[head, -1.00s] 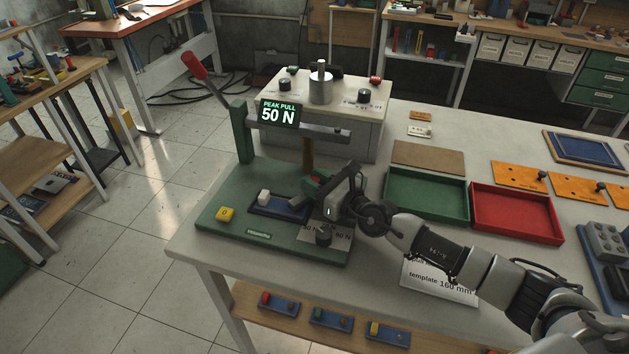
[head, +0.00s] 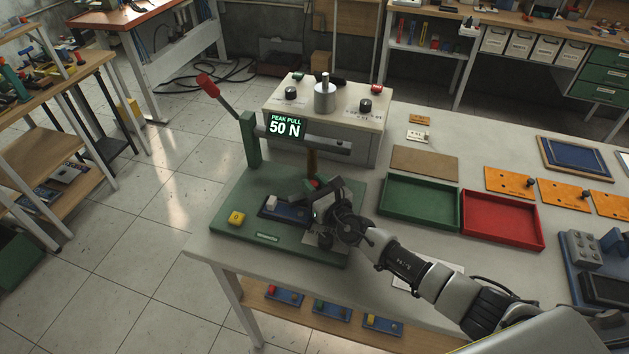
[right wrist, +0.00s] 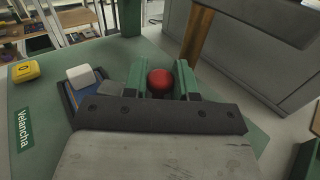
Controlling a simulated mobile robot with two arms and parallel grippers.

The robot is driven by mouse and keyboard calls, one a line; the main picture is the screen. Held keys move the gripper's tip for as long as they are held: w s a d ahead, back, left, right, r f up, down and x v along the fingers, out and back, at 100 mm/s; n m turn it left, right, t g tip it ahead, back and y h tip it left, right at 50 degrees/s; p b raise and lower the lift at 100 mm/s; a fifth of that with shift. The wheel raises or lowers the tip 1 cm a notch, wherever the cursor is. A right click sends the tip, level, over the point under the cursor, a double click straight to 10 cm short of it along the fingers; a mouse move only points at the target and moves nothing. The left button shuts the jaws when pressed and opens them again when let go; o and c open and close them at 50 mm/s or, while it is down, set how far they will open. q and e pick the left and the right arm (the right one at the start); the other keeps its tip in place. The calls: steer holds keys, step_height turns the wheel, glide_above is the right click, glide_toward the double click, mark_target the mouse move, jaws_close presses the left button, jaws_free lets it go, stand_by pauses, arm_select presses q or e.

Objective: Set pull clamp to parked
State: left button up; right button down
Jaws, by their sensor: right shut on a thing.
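The green pull tester (head: 232,222) stands on the near left of the bench, its display (head: 285,127) reading "PEAK PULL 50 N". My right gripper (head: 316,190) is low over its base, beneath the grey crossbar (head: 330,145). In the right wrist view a round red knob (right wrist: 161,82) sits between two green blocks, where my right gripper (right wrist: 160,85) is shut on it. I cannot tell from the picture which clamp setting is shown. My left gripper is not in view.
A yellow button (head: 236,218) and a white block (head: 271,202) on a blue plate (head: 290,213) are on the base. A red-tipped lever (head: 208,86) rises at the left. A grey control box (head: 350,125) stands behind; green (head: 420,224) and red (head: 500,240) trays lie right.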

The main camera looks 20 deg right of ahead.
steer(key=shift+r, duration=0.1)
steer(key=c, duration=0.9)
jaws_free()
steer(key=shift+s, duration=0.1)
steer(key=shift+s+d, duration=0.15)
steer(key=shift+s, duration=0.15)
steer(key=v, duration=1)
